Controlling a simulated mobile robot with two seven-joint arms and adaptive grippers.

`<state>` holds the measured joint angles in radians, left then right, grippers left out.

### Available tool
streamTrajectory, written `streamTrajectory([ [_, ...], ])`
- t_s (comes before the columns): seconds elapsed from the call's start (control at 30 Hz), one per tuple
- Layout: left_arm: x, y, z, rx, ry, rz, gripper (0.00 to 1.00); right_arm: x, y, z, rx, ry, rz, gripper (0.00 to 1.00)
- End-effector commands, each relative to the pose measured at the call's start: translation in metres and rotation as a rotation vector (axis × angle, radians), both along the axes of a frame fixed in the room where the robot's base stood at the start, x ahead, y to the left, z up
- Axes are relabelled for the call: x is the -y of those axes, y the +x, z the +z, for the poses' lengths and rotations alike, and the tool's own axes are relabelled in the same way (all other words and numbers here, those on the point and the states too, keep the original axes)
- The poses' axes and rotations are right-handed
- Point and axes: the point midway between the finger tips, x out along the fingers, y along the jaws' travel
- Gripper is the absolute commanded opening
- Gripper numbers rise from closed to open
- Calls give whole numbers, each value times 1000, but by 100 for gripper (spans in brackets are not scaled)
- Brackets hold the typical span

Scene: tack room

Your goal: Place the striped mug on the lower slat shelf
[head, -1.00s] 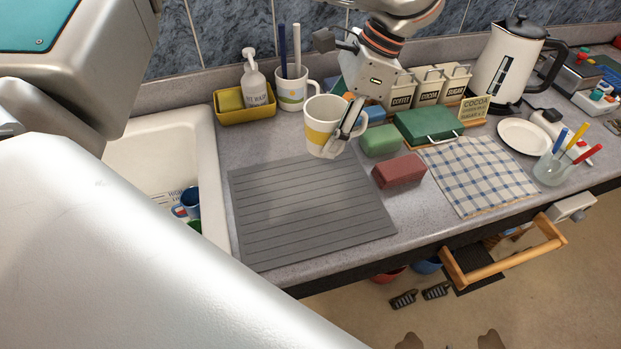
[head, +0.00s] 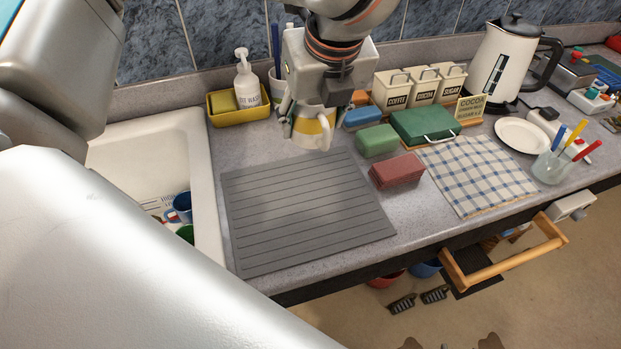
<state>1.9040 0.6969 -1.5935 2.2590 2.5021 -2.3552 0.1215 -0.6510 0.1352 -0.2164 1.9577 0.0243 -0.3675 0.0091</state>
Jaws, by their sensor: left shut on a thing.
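The striped mug (head: 308,137), white with a yellow band, is upright near the back edge of the grey ribbed mat. My left gripper (head: 308,118) comes down over it from above and is shut on it. The mug's handle faces the camera, and its rim is hidden by the gripper. I cannot tell whether the mug's base touches anything. A wooden-railed, dark-based frame (head: 508,257) juts out below the counter at lower right; I cannot tell whether it is the lower slat shelf. My right gripper is not in view.
The grey mat (head: 300,215) is bare. Red (head: 397,171) and green (head: 377,140) blocks, a green case (head: 424,125) and a checked cloth (head: 477,175) lie to the right. A yellow caddy (head: 238,115) with a soap bottle stands behind. The sink (head: 203,190) is at left.

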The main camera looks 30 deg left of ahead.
Motion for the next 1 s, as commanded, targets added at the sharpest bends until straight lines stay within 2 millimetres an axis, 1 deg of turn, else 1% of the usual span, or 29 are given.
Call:
streamTrajectory([
  [0.03,0,-1,-15,-5,-1,-1,22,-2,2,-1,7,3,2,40],
  [0.1,0,-1,-31,-6,-2,0,22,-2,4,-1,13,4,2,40],
  [0.3,0,-1,-73,-5,-2,1,22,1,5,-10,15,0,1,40],
  [0.4,0,0,-88,-2,-2,1,22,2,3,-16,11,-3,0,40],
  [0.5,0,0,-96,0,-2,3,22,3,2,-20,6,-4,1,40],
  [0.67,0,1,-105,1,-1,1,22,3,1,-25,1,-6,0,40],
  [0.83,0,-1,-128,-4,-2,2,22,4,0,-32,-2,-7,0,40],
  [0.9,0,0,-134,-1,-2,2,22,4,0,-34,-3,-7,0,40],
  [1.0,1,0,-138,2,-3,3,22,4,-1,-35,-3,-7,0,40],
])
